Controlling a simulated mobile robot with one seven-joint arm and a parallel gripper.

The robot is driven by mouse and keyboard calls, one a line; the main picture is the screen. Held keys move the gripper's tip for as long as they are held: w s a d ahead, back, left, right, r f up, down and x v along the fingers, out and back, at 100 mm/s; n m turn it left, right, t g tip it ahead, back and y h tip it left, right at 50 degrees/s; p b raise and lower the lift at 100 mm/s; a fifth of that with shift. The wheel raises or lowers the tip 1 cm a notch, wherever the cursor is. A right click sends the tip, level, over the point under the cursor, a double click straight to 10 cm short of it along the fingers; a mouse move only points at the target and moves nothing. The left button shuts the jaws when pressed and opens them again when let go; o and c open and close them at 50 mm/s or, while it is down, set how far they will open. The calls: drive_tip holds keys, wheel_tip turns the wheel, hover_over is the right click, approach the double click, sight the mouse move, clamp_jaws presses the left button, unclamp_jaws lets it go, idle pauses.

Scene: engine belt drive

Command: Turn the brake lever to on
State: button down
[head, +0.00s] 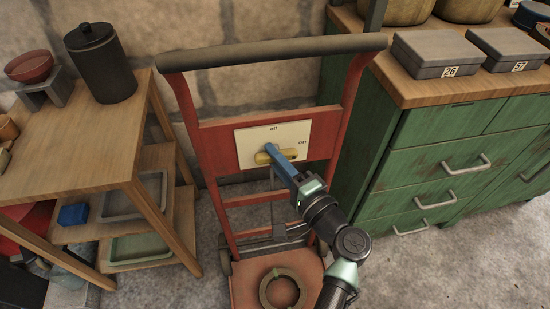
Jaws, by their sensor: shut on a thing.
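The brake lever (262,158) is yellow and sits on a cream panel (253,136) fixed to the red hand truck. The panel is marked "off" at the top and "on" at the right. My gripper (271,151), with blue fingers, reaches up from the lower right and is shut on the lever. Yellow shows on both sides of the fingers, and the lever lies roughly level across the panel. The fingers hide its middle, so I cannot tell exactly which mark it points to.
The red hand truck (215,140) has a dark top bar and a ring (283,290) on its base. A wooden shelf table (90,135) stands to the left with a black canister (101,65). A green drawer cabinet (440,150) stands close on the right.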

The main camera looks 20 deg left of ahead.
idle(0.4)
drive_tip(key=c, duration=0.7)
unclamp_jaws()
drive_tip(key=p+v, duration=0.1)
drive_tip(key=v, duration=1.2)
drive_tip(key=shift+f, duration=0.1)
